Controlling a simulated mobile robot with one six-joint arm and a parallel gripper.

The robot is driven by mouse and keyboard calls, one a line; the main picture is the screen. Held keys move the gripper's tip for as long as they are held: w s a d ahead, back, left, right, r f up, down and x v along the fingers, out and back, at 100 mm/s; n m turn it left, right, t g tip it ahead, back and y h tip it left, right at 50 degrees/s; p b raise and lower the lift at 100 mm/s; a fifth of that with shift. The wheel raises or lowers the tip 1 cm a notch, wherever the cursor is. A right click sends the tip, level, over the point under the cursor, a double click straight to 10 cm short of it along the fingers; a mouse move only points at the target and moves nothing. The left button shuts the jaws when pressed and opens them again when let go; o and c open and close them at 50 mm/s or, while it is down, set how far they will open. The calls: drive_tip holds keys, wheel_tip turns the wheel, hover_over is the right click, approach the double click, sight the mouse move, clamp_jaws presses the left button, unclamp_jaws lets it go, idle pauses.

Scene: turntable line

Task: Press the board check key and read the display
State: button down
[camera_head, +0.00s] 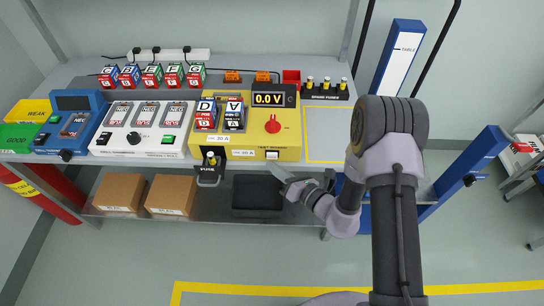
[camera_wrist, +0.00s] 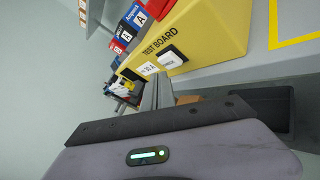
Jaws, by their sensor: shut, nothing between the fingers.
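The yellow test board (camera_head: 288,130) stands on the bench with a lit display (camera_head: 269,99) that reads 0.0 V. A red knob (camera_head: 273,124) is below the display. The white check key (camera_head: 272,155) is on the board's front face. The key also shows in the wrist view (camera_wrist: 170,60), in a dark surround. My gripper (camera_head: 281,180) is shut and empty, below and in front of the key. In the wrist view its fingers (camera_wrist: 157,92) point toward the board's front, apart from the key as far as I can tell.
Blocks A and D (camera_head: 220,115) sit in the board, with a fuse holder (camera_head: 208,172) hanging at its front. A white unit (camera_head: 145,135) stands to the left. A black bin (camera_head: 257,196) is on the lower shelf. The outlined bench area (camera_head: 328,135) to the right is clear.

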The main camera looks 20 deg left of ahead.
drive_tip(key=s, duration=0.2)
drive_tip(key=s+d+b, duration=0.1)
drive_tip(key=s, duration=0.2)
drive_tip(key=shift+d, duration=0.1)
idle(0.3)
drive_tip(key=shift+w, duration=0.1)
idle(0.4)
